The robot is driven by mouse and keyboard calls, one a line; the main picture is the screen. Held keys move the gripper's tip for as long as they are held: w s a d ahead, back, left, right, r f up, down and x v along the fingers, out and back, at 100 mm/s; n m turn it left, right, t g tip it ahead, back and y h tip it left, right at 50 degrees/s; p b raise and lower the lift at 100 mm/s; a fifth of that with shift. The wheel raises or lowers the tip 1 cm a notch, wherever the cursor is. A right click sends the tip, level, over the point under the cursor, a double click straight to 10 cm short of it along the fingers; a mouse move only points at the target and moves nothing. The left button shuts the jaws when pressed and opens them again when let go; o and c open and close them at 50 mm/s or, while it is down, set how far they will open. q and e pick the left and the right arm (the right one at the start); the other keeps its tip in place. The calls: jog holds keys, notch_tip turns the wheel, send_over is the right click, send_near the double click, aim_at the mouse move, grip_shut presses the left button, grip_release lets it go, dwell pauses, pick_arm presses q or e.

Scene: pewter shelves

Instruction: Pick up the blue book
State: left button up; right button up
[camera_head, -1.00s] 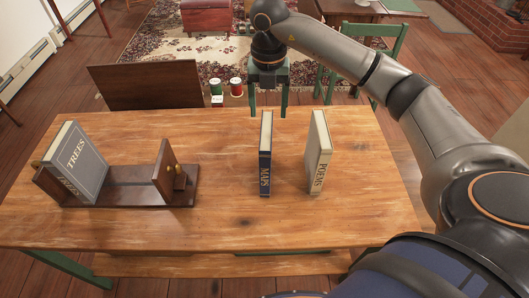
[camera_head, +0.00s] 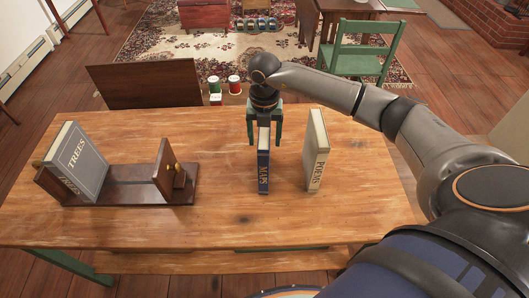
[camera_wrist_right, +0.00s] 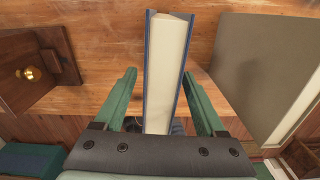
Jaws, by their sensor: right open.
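The blue book (camera_head: 263,165), labelled MAPS, stands upright on the wooden table with its spine toward me. My right gripper (camera_head: 265,136) is over the far top part of the book, fingers pointing down. In the right wrist view the blue book (camera_wrist_right: 167,70) shows its page edges between the two green fingers of my right gripper (camera_wrist_right: 158,100). The fingers are open, with a gap on each side of the book. My left gripper is not in view.
A cream book (camera_head: 317,150) labelled POEMS stands upright close to the right. A grey TREES book (camera_head: 78,165) leans in a dark wooden book rack (camera_head: 130,195) at the left. The table (camera_head: 225,220) is clear in front and between rack and blue book.

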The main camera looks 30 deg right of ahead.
jog(key=shift+c, duration=0.3)
grip_shut()
jog(key=shift+r, duration=0.1)
dwell(0.9)
